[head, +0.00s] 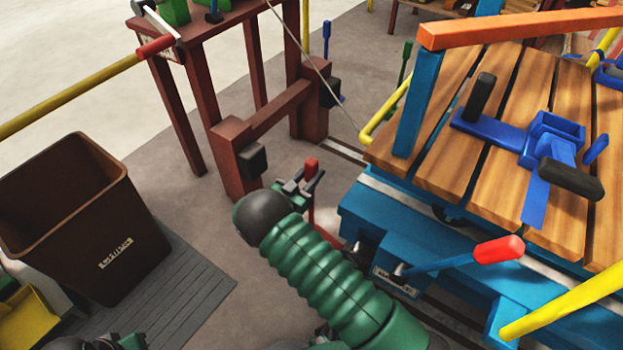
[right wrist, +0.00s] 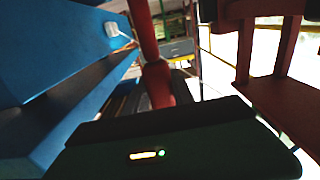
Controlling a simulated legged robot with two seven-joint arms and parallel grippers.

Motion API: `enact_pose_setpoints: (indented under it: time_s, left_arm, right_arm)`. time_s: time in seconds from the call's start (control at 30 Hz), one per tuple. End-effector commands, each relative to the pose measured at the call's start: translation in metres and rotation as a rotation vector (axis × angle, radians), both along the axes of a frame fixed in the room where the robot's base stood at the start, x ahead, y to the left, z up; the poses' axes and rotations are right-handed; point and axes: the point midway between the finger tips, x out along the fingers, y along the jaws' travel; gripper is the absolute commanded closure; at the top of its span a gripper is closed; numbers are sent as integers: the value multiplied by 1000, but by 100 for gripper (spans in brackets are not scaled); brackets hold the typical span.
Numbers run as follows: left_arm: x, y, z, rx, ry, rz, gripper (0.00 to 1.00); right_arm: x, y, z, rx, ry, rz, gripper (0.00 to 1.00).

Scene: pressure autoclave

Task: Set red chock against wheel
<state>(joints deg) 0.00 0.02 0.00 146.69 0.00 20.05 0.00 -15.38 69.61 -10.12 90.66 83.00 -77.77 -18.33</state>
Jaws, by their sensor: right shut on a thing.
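My right gripper (head: 300,185) is shut on the upright red handle (head: 311,166) of a red piece, which I take to be the chock. Its red shaft (head: 325,212) runs down beside the blue cart; its lower end is partly hidden by my green ribbed arm. In the right wrist view the red shaft (right wrist: 150,45) stands beyond the dark gripper body, with a blue cart beam at left. I cannot clearly make out the wheel or whether the chock touches it. My left gripper is not clearly seen.
The blue cart (head: 365,215) with a wooden deck (head: 395,150) fills the right. A red-tipped lever (head: 498,250) sticks out from its side. A dark red buffer frame (head: 235,150) stands ahead. A brown bin (head: 90,215) stands at left. Grey floor lies between bin and cart.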

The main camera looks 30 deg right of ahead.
Motion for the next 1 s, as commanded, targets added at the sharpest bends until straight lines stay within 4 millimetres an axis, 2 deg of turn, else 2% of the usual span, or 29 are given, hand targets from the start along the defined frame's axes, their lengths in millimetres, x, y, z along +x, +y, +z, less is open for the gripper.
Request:
enact_pose_setpoints:
  time_s: [0.2, 0.23, 0.4, 0.67, 0.77, 0.87, 1.0]
  left_arm:
    - [0, 0, 1, 0, -1, 0, 100]
    - [0, 0, 1, 0, -1, 0, 100]
    - [0, 0, 1, 0, -1, 0, 100]
    - [0, 0, 2, 0, -1, 0, 100]
    - [0, 0, 9, 0, -1, 0, 100]
    - [0, 0, 23, 0, -1, 0, 100]
    - [0, 0, 44, 0, -1, 0, 100]
  right_arm:
    - [1, 0, 1, 1, -2, 1, 100]
    - [0, 0, -1, 5, 1, 1, 67]
    - [0, 0, -1, 5, 1, 1, 47]
    - [0, 1, 0, 5, 2, 1, 47]
    - [-3, 8, 2, 6, 2, 2, 47]
    - [-9, 25, 6, 5, 3, 4, 47]
    - [-24, 59, 7, 5, 5, 4, 47]
